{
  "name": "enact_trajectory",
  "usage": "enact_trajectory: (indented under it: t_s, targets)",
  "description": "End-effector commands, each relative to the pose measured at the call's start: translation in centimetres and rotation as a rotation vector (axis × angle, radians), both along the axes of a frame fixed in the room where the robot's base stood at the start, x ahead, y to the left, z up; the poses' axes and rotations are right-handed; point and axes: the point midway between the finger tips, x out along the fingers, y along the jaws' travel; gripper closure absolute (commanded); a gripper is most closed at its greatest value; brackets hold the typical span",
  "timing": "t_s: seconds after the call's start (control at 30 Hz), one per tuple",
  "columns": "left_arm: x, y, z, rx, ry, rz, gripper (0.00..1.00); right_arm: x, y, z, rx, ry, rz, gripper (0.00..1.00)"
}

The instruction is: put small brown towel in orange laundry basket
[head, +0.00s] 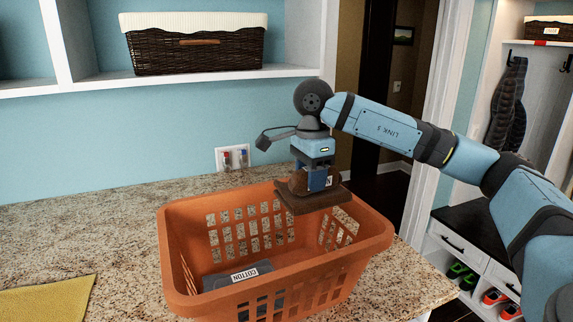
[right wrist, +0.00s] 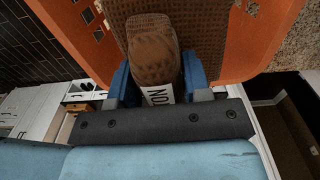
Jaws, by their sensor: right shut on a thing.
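The orange laundry basket (head: 275,287) stands on the granite counter in the head view, and its wall also shows in the right wrist view (right wrist: 262,45). My right gripper (head: 318,180) is above the basket's far right part, pointing down. It is shut on the small brown towel (head: 310,198), which hangs flat at about rim height, over the basket opening. In the right wrist view the brown towel (right wrist: 152,50) sits between the blue fingers. A grey folded cloth labelled COTTON (head: 238,276) lies inside the basket. My left gripper is not in view.
The granite counter (head: 110,230) holds a yellow cloth (head: 45,301) at the front left. A dark wicker basket (head: 195,50) is on the shelf above. A wall outlet box (head: 232,158) is behind the orange basket. The counter ends just right of the basket.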

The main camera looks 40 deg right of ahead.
Motion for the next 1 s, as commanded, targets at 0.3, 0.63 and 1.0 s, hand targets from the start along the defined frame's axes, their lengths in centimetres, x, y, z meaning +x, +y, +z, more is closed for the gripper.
enact_trajectory:
  t_s: [0.3,0.63,1.0]
  targets:
    - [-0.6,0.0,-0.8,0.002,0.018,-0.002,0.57,0.0,-0.1,-1.8,-0.001,0.001,-0.001,0.79]
    - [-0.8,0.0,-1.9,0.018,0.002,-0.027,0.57,-0.1,0.0,-6.8,0.0,0.0,0.0,0.79]
    - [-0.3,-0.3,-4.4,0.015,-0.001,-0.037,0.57,-0.1,0.0,-11.9,0.0,0.0,0.0,0.79]
